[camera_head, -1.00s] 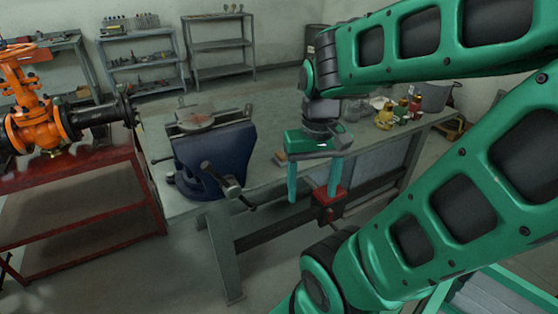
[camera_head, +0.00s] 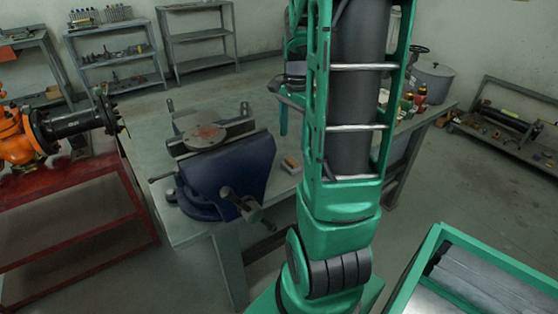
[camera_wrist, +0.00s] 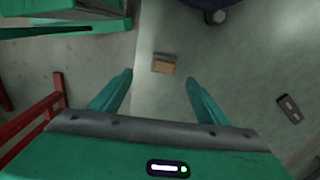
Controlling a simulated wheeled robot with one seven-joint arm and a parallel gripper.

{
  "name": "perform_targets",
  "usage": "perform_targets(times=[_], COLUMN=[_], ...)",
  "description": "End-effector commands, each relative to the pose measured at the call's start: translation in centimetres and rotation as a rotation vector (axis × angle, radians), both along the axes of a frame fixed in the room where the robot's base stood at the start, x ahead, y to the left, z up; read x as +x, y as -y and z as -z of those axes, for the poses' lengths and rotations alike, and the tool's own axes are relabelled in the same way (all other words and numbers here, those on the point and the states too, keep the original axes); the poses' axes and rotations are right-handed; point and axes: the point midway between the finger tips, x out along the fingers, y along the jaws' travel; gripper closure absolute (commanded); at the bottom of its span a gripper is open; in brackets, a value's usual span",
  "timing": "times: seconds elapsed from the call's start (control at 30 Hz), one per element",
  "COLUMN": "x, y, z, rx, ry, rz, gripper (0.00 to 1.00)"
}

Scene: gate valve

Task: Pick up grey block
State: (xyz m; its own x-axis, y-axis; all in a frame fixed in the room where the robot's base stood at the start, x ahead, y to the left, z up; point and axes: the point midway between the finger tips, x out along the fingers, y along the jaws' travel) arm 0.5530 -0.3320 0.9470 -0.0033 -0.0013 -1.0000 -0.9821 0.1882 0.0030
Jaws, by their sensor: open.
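A small block with a grey strip and a tan face (camera_wrist: 164,64) lies on the workbench in the wrist view, just past the space between the fingertips. It also shows in the head view (camera_head: 291,165), right of the vise. A flat grey piece with a dark slot (camera_wrist: 289,109) lies farther right in the wrist view; I cannot tell which of these is the grey block. My gripper (camera_wrist: 158,78) is open and empty, its two green fingers spread above the bench. In the head view my arm hides most of the gripper.
The blue vise (camera_head: 235,175) stands on the grey workbench (camera_head: 190,228), close to the block; part of it shows in the wrist view (camera_wrist: 210,8). A red stand (camera_head: 75,185) holds an orange valve (camera_head: 15,140) at left. Bottles (camera_head: 415,100) and a grey pot (camera_head: 432,82) stand at the bench's far end.

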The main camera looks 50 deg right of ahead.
Motion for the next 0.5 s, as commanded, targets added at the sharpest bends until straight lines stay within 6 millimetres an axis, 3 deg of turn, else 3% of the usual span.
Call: perform_targets(times=[0.17, 0.5], x=[0.3, 0.3], y=[0.8, 0.7], z=[1.2, 5.6], rx=[0.003, 0.003], ry=[0.001, 0.001], rz=[0.048, 0.045], gripper=[0.31, 0.31])
